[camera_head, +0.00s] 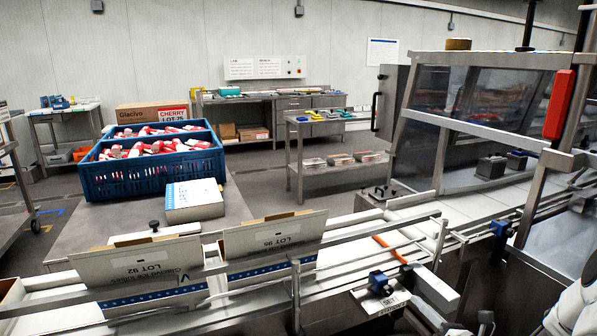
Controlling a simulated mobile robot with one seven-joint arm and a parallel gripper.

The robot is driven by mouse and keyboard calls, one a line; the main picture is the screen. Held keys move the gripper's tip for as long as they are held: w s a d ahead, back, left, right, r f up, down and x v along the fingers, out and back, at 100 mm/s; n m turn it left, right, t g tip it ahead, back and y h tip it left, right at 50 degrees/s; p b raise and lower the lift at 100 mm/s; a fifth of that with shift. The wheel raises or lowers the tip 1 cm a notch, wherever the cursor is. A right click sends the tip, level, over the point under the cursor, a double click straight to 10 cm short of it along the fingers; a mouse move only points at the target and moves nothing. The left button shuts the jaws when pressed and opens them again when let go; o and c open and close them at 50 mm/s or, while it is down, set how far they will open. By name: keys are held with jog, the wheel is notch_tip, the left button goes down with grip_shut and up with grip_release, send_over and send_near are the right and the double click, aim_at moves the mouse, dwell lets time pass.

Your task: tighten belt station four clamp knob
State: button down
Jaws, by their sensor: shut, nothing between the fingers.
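Clamps with dark knobs sit along the belt's guide rails. One blue clamp (378,281) is at the lower centre right, beside a small white plate (394,302) with print I cannot fully read. Another blue clamp (501,228) is farther right on the rails. I cannot tell which of these is station four, or how tight any knob is. A white part of my arm shows at the lower right edge. My gripper's fingers are not in view.
Two open cartons, LOT 92 (145,271) and LOT 95 (272,240), stand on the belt (40,298). An orange stick-like item (389,249) lies near the rails. A blue crate (150,178) of red-and-white packs sits behind. A clear-panelled machine (470,95) stands at right.

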jog(key=s+a+r+n+b, duration=0.15)
jog(key=a+n+b, duration=0.35)
jog(key=b, duration=0.6)
jog(key=shift+n, duration=0.5)
jog(key=shift+d+x, duration=0.2)
jog(key=shift+x, duration=1.2)
jog(key=shift+d+x, duration=0.2)
jog(key=shift+x, duration=1.2)
jog(key=shift+w+d+f+b, duration=0.1)
jog(key=shift+w+f+b, duration=0.05)
jog(key=shift+f+b, duration=0.35)
jog(key=shift+w+d, duration=0.1)
jog(key=shift+d, duration=0.15)
jog(key=shift+w+d, duration=0.2)
jog(key=shift+d, duration=0.35)
send_near(392, 291)
jog(key=shift+w+a+r+p, duration=0.2)
jog(key=shift+w+r, duration=0.25)
jog(key=shift+r, duration=0.2)
jog(key=shift+w+a+r+p, duration=0.1)
jog(key=shift+w+r+p, duration=0.05)
jog(key=shift+w+r, duration=0.45)
